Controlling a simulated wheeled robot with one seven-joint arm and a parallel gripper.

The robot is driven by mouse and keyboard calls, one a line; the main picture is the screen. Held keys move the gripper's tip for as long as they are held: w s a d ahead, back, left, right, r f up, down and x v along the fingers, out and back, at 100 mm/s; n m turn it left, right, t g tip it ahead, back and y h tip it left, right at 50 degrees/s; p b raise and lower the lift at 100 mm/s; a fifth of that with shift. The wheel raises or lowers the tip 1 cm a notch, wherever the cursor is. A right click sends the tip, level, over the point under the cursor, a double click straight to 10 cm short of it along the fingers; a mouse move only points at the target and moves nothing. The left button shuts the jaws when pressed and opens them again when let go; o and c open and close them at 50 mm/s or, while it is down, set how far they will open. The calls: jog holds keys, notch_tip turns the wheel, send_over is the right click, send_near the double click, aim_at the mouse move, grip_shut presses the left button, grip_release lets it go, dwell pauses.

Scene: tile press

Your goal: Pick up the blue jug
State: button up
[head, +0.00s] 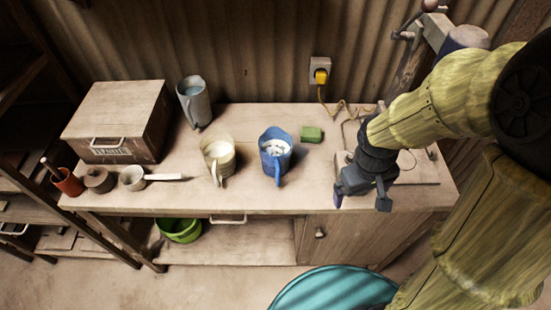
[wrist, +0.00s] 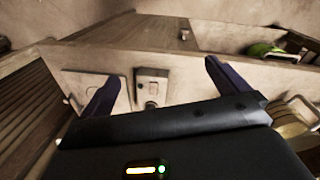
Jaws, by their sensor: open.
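The blue jug (head: 275,148) stands upright on the bench (head: 235,199), right of its middle, in the head view. It has white contents near its top and its handle faces the front of the bench. My gripper (head: 361,205) is at the right part of the bench, to the right of the jug and apart from it. Its two fingers are spread with nothing between them. The wrist view also shows my gripper (wrist: 160,80) open and empty. I cannot make out the blue jug in the wrist view.
A cream jug (head: 217,156) stands just left of the blue jug, and a grey pitcher (head: 195,103) stands behind. A green block (head: 311,134) lies to the right. A wooden box (head: 118,120), red pot (head: 68,182) and white ladle (head: 135,178) are at the left.

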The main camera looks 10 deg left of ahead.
jog(key=w+a+f+n+h, duration=0.15)
jog(key=a+n+h, duration=0.25)
jog(key=a+n, duration=0.45)
jog(key=n+t+h+p, duration=0.2)
jog(key=n+t, duration=0.6)
jog(key=n, duration=0.5)
send_near(276, 161)
jog(key=d, duration=0.3)
jog(key=s+a+r+n+t, duration=0.1)
jog(key=s+a+n+t, duration=0.2)
jog(key=a, duration=0.4)
jog(key=shift+y, duration=0.4)
jog(key=p+x, duration=0.2)
jog(key=x, duration=1)
jog(key=shift+w, duration=0.25)
jog(key=shift+p, duration=0.35)
